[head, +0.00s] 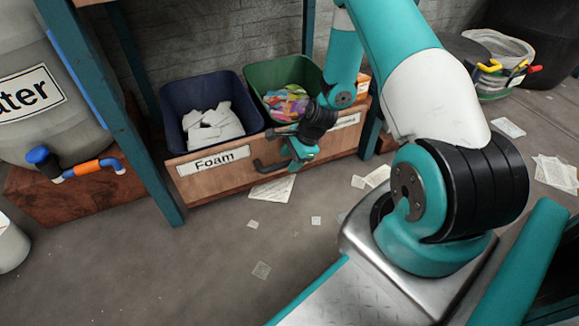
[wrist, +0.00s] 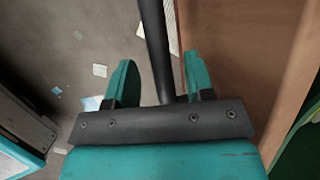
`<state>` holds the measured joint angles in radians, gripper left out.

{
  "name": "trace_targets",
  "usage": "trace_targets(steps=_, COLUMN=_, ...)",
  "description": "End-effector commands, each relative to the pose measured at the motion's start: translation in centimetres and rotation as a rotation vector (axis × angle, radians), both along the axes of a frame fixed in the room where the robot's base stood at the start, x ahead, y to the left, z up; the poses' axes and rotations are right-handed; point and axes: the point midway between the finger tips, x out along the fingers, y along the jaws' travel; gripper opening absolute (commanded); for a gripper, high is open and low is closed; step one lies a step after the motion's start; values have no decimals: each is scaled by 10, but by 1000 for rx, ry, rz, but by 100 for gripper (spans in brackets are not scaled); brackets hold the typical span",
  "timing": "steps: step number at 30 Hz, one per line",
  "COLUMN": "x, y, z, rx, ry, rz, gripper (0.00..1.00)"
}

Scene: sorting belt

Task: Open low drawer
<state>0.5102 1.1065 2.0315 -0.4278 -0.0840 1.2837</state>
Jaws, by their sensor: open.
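The low drawer (head: 218,180) has a brown wooden front with a "Foam" label at its left and sits between the teal posts of a rack. In the head view its dark bar handle (head: 262,166) shows left of my gripper (head: 292,163), which hides the rest of it. In the wrist view my gripper (wrist: 160,82) is open, with the handle (wrist: 153,40) running between its two teal fingers. Gaps show on both sides of the bar. The drawer front (wrist: 238,50) is at the right there. The drawer looks about flush with the posts.
A blue bin (head: 168,95) with white pieces and a green bin (head: 262,78) with colourful pieces stand in the drawer. A grey tank (head: 30,130) with a tap is at left. The floor (head: 150,270) before the drawer is clear except for scattered papers.

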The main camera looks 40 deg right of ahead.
Motion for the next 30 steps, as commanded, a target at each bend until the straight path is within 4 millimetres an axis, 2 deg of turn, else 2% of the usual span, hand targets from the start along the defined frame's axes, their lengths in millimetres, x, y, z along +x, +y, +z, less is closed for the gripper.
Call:
trace_targets(steps=3, x=3, y=3, z=-9, rx=0, ry=-1, rz=0, gripper=48)
trace_targets(steps=12, x=3, y=3, z=-9, rx=0, ry=-1, rz=0, gripper=48)
trace_targets(steps=13, x=3, y=3, z=-9, rx=0, ry=-1, rz=0, gripper=46)
trace_targets(steps=19, x=3, y=3, z=-9, rx=0, ry=-1, rz=0, gripper=0)
trace_targets(steps=26, x=2, y=4, z=-8, rx=0, ry=-1, rz=-1, gripper=0)
trace_targets(steps=30, x=-7, y=8, z=-7, rx=2, ry=4, rz=1, gripper=0)
